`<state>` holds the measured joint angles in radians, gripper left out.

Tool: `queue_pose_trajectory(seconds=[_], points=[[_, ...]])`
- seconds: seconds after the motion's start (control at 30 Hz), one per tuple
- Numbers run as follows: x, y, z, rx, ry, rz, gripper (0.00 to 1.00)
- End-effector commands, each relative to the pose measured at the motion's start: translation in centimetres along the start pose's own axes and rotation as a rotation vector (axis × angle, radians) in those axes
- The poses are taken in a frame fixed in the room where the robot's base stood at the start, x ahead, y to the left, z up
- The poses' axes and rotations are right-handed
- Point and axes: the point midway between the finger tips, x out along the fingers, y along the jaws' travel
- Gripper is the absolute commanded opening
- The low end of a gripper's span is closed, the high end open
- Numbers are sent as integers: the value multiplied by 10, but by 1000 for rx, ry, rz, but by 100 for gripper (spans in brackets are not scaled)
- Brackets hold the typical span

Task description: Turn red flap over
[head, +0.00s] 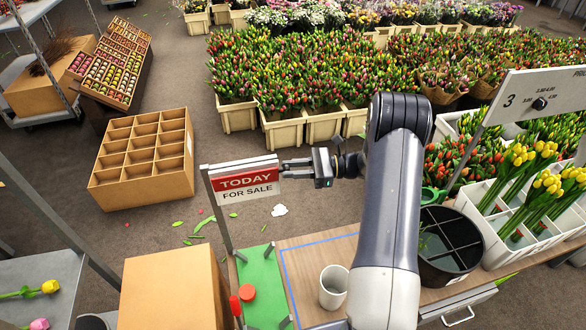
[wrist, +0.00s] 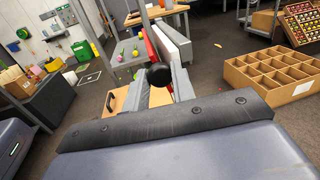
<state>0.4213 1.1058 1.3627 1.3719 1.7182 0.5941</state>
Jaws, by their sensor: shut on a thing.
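The sign board (head: 243,180) stands on a post at the left edge of the work table. Its upper part is the red flap (head: 240,182) reading TODAY; the white strip below reads FOR SALE. My gripper (head: 288,168) reaches in from the right and is shut at the sign's right edge. In the wrist view, a black round knob (wrist: 159,76) sits between the fingers, in front of the white panel (wrist: 172,46). A thin red edge (wrist: 151,47) shows left of that panel. The exact grip contact is hidden behind the knob.
Below the sign are a green mat (head: 262,285) with a red button, and a white cup (head: 333,287). A black divided bucket (head: 448,245) stands to the right. An empty cardboard crate (head: 143,160) lies on the floor behind, left. Tulip crates (head: 325,125) fill the back.

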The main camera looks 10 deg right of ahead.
Motion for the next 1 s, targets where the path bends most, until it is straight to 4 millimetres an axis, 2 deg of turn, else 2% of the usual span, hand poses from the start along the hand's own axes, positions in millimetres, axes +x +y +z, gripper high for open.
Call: queue_pose_trajectory(seconds=[0.3,0.67,0.7,0.93,1.0], points=[[2,-11,3,207,38,4,2],[2,-12,1,233,42,3,2],[2,-12,1,233,42,3,26],[2,-12,1,232,42,3,45],[2,-12,1,232,42,4,46]])
